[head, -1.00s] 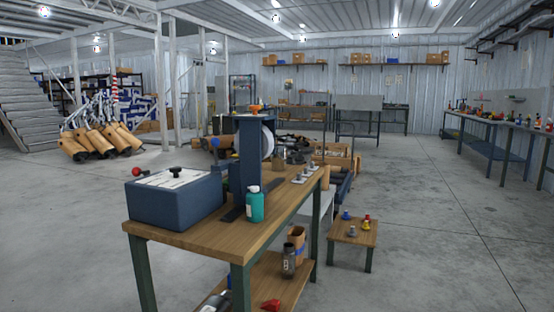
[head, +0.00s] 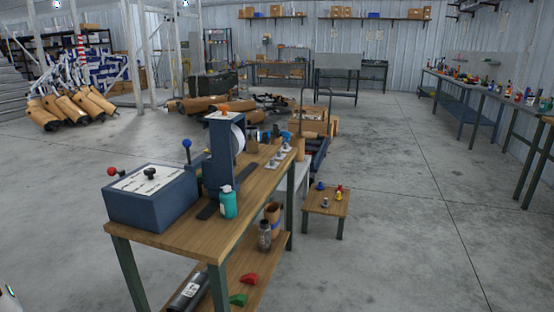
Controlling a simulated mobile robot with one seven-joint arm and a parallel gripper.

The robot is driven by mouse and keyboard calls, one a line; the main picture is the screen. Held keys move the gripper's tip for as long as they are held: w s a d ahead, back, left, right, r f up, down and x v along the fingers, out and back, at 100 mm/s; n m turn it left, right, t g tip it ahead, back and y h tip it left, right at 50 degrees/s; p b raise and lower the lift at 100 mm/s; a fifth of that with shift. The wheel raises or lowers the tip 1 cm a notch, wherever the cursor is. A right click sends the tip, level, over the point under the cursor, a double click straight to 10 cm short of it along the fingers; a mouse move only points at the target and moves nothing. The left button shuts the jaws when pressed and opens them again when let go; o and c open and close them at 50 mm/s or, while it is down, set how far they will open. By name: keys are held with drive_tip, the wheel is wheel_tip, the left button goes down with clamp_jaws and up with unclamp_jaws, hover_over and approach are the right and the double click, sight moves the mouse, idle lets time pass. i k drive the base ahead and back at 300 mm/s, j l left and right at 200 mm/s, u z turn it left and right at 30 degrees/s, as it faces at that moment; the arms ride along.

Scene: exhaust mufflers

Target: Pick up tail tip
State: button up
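I cannot tell for sure which thing is the tail tip. A dark cylinder with a white label (head: 188,291) lies on the lower shelf of the near workbench, partly cut off by a bench leg. Several small coloured pieces, among them a yellow and red one (head: 339,192), stand on a low wooden stool (head: 322,208) right of the bench. My gripper is not clearly in view; only a small white piece shows at the lower left edge, and I cannot tell what it is.
The workbench (head: 160,240) bears a blue box with knobs (head: 150,200), a blue machine with a disc (head: 222,150) and a green bottle (head: 228,203). Red (head: 248,279) and green (head: 238,300) pieces lie on its shelf. Mufflers (head: 70,107) lean at the left. The right floor is clear.

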sight(252, 132)
drive_tip(key=i+l+z, duration=0.25)
drive_tip(key=l, duration=0.2)
drive_tip(key=i+l+z, duration=0.25)
drive_tip(key=l, duration=0.2)
drive_tip(key=i+l+z, duration=0.5)
drive_tip(key=i+l, duration=0.15)
drive_tip(key=i, duration=0.2)
drive_tip(key=i+u, duration=0.25)
drive_tip(key=i, duration=0.35)
drive_tip(key=i+l+u, duration=0.1)
drive_tip(key=i+u, duration=0.2)
drive_tip(key=i, duration=0.25)
drive_tip(key=i+u, duration=0.45)
drive_tip(key=i+l+u, duration=0.2)
drive_tip(key=i+u, duration=0.6)
drive_tip(key=i+l+u, duration=0.1)
drive_tip(key=u, duration=0.25)
drive_tip(key=i+l+u, duration=0.2)
drive_tip(key=u, duration=0.15)
drive_tip(key=i+l+u, duration=0.35)
drive_tip(key=i, duration=0.1)
